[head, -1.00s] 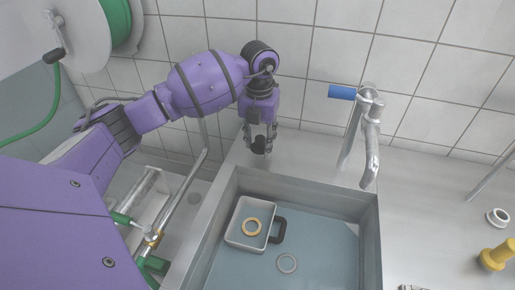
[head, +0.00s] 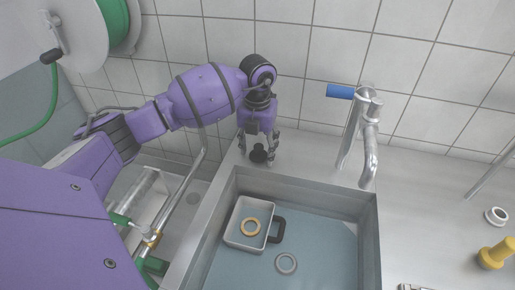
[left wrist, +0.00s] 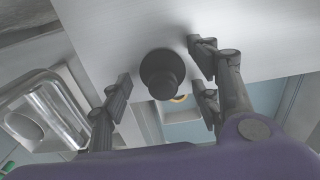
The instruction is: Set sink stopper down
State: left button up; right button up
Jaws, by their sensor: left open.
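The black sink stopper (head: 258,155), round with a knob, stands on the metal ledge behind the sink's back left corner. It also shows in the left wrist view (left wrist: 161,76), knob towards the camera and clear of the fingers on both sides. My left gripper (head: 259,151) is open, its fingers spread around the stopper. In the left wrist view my left gripper (left wrist: 160,88) has one finger left of the stopper and the others right. The sink (head: 372,215) lies just in front. My right gripper is not in view.
A light tray (head: 232,229) holding a tan ring (head: 250,227) sits in the sink, with a dark square frame (head: 278,230) and a grey ring (head: 286,263) beside it. The faucet (head: 371,150) rises to the right. The tiled wall is close behind my left arm.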

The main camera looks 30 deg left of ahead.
aim_at(258, 145)
pick_arm(q)
notch_tip(258, 145, up, 12)
jog(key=shift+r, duration=0.25)
